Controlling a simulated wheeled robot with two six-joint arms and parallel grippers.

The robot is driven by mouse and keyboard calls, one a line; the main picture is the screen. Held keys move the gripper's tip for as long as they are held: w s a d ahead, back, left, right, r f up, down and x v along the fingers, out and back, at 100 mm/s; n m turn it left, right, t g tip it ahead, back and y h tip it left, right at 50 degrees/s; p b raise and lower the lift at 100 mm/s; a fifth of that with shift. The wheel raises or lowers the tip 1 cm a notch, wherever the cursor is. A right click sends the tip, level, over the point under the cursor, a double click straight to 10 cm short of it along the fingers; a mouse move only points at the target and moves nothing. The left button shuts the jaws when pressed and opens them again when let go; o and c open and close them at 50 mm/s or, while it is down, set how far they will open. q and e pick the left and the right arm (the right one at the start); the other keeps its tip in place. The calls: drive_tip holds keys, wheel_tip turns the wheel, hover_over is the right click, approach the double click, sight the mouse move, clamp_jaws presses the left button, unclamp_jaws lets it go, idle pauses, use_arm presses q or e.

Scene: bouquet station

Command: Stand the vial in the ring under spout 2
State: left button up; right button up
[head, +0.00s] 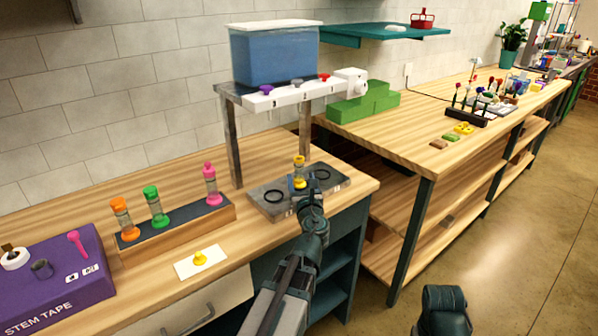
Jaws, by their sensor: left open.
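A clear vial with yellow ends (299,168) stands upright on the grey ring plate (257,189), between a left ring (274,196) and a right ring (321,174). It is at the middle place, below the grey middle spout (297,84); its base and the middle ring are partly hidden. My left gripper (310,183) is open, low and just right of the vial's base; I cannot tell whether it touches. My right gripper is not in view; a dark part of my right arm shows at the bottom right.
A blue water tank (275,55) sits above the spouts on a metal frame (233,140). A wooden rack (180,225) holds orange, green and pink vials. A yellow piece lies on a white card (188,268). A purple box (60,275) stands at left.

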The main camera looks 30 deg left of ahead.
use_arm(q)
drive_tip(key=shift+v, duration=1.95)
